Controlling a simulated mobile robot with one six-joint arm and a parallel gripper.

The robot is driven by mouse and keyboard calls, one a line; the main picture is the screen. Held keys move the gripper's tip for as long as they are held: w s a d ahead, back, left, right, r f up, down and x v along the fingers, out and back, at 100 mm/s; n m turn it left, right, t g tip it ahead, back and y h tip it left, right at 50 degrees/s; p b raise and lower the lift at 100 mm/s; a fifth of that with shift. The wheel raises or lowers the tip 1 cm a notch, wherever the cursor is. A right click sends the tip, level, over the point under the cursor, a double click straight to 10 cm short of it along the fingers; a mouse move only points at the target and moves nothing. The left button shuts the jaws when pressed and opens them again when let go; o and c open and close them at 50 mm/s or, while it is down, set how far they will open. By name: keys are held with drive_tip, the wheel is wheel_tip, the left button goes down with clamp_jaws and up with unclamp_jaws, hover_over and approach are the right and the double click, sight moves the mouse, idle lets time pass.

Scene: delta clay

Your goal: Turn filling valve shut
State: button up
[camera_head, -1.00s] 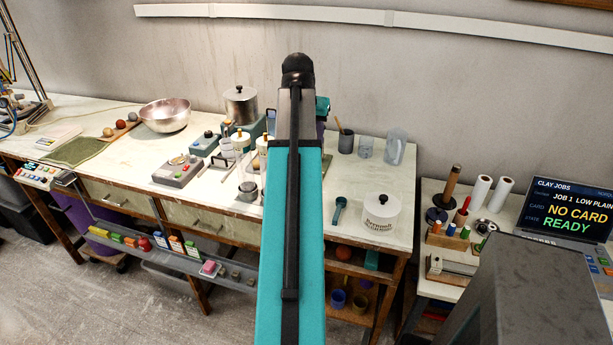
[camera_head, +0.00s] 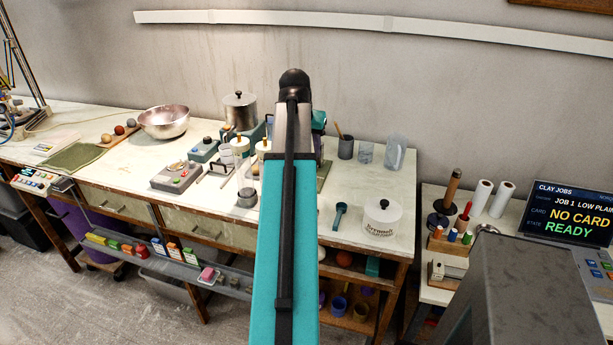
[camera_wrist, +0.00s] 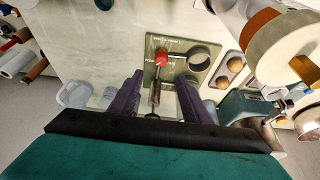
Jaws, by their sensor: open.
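In the wrist view a green plate (camera_wrist: 170,75) with small white lettering lies on the bench. On it sits the valve, with a red part (camera_wrist: 162,59) and a slim metal lever (camera_wrist: 155,92) reaching toward me. My gripper (camera_wrist: 159,78) is open, its two purple fingers on either side of the lever; I cannot tell whether either finger touches it. A dark-rimmed round opening (camera_wrist: 198,58) is beside the red part. In the head view my arm hides the gripper and valve; only an edge of the green plate (camera_head: 324,174) shows.
A white-and-orange cylinder (camera_wrist: 285,45) stands close at the right of the wrist view, above a teal device (camera_wrist: 238,108).

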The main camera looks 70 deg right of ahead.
drive_tip(key=shift+p+x, duration=1.05)
drive_tip(key=shift+x, duration=5.05)
